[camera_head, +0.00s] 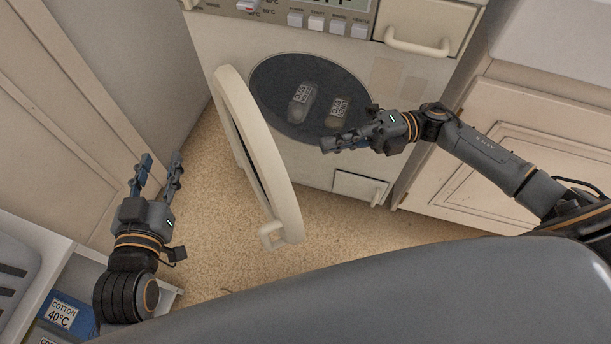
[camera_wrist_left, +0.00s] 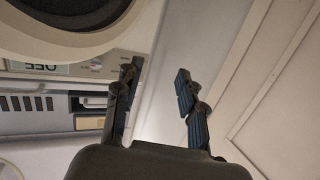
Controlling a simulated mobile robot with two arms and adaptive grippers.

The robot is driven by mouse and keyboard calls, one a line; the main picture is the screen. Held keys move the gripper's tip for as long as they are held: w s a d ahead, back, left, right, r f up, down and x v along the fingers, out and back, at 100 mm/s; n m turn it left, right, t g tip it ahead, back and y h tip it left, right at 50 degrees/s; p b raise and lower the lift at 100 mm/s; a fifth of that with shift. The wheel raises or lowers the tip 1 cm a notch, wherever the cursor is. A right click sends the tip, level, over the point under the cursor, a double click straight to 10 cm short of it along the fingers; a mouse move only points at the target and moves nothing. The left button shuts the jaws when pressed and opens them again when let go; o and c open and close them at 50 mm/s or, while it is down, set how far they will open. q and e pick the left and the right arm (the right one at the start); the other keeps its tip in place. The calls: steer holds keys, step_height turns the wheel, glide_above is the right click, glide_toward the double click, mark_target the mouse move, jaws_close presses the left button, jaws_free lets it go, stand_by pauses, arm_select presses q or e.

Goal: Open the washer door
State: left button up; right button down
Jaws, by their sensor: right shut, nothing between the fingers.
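The washer (camera_head: 220,50) has its round door (camera_head: 268,165) swung wide open to the left, with a handle (camera_head: 271,235) at the lower end of its rim. The dark round opening (camera_head: 310,97) is uncovered. My right gripper (camera_head: 324,145) is shut and empty, in front of the lower right part of the opening, right of the door. My left gripper (camera_head: 160,160) is open and empty, left of the door and apart from it. Its two fingers (camera_wrist_left: 158,92) stand spread in the left wrist view, with nothing between them.
A beige cabinet (camera_head: 85,90) stands at the left and another (camera_head: 530,140) at the right. A drawer with a handle (camera_head: 418,46) is at the upper right. Laundry boxes marked cotton (camera_head: 62,315) sit at the lower left. Speckled floor (camera_head: 205,240) is free around the door.

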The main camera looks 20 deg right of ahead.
arm_select(q)
steer(key=shift+w+d+r+t+h+b, duration=0.15)
steer(key=shift+r+t, duration=0.25)
steer(key=shift+r, duration=0.35)
steer(key=shift+s+d+r+t+h+b, duration=0.1)
steer(key=shift+r+t+h+b, duration=0.1)
steer(key=shift+r+t, duration=0.35)
steer(key=shift+w+d+r+t+h+b, duration=0.15)
steer(key=shift+r+t, duration=0.1)
steer(key=shift+r, duration=0.65)
arm_select(e)
steer(key=s+a+n+g+h, duration=0.1)
steer(key=s+a+n+g, duration=0.1)
steer(key=a, duration=0.5)
steer(key=shift+s+a+f+g, duration=0.15)
steer(key=shift+s+f+g, duration=0.35)
steer(key=shift+s, duration=0.7)
steer(key=shift+r, duration=0.1)
steer(key=shift+a, duration=0.1)
